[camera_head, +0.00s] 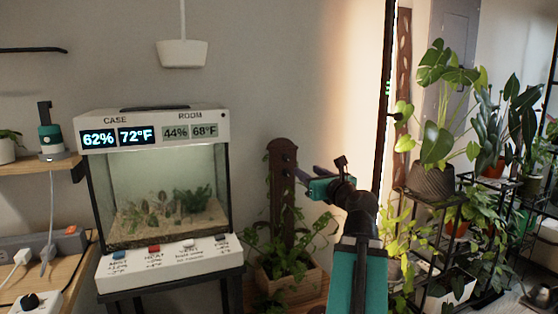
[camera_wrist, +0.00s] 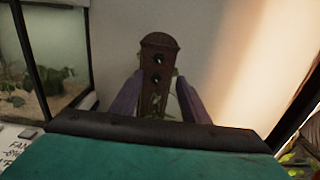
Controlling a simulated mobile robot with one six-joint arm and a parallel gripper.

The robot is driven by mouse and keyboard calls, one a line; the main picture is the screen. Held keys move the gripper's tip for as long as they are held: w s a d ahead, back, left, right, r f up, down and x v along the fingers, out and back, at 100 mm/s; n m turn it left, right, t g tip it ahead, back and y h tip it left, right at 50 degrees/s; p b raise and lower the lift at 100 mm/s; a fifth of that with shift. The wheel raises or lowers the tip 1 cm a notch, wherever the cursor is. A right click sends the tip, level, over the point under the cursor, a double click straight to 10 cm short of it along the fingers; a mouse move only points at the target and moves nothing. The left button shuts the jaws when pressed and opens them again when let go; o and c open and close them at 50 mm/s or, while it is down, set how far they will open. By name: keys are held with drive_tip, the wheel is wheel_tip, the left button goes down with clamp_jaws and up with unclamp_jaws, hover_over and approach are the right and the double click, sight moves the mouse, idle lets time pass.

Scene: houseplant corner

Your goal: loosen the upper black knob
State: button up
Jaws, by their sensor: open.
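A dark brown wooden post with a rounded top (camera_head: 283,205) stands in a planter; in the wrist view (camera_wrist: 158,42) it is near the middle. The upper black knob (camera_wrist: 157,59) is on its face, with the lower black knob (camera_wrist: 156,78) just below. The upper knob is tiny in the head view (camera_head: 286,154). My gripper (camera_head: 303,172) is just right of the post in the head view. In the wrist view its two purple fingers (camera_wrist: 159,76) are spread, one on each side of the post, with nothing held. I cannot tell the remaining distance to the knobs.
A wooden planter (camera_head: 291,284) with leafy vines surrounds the post's foot. A glass terrarium case (camera_head: 160,190) with humidity and temperature displays stands to the left. Several potted plants fill a black rack (camera_head: 440,225) at the right. The wall behind the post's top is bare.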

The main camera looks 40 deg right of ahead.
sight(287, 159)
drive_tip(key=shift+w, duration=0.25)
drive_tip(key=shift+r, duration=0.1)
drive_tip(key=p+x, duration=0.3)
drive_tip(key=p, duration=0.1)
drive_tip(key=shift+r+p, duration=0.1)
drive_tip(key=shift+p, duration=0.2)
drive_tip(key=p+x, duration=0.4)
drive_tip(key=p, duration=0.9)
idle(0.9)
drive_tip(key=w+p, duration=0.1)
drive_tip(key=p, duration=0.4)
drive_tip(key=shift+d, duration=0.2)
drive_tip(key=shift+f+x, duration=0.2)
drive_tip(key=shift+x, duration=2.6)
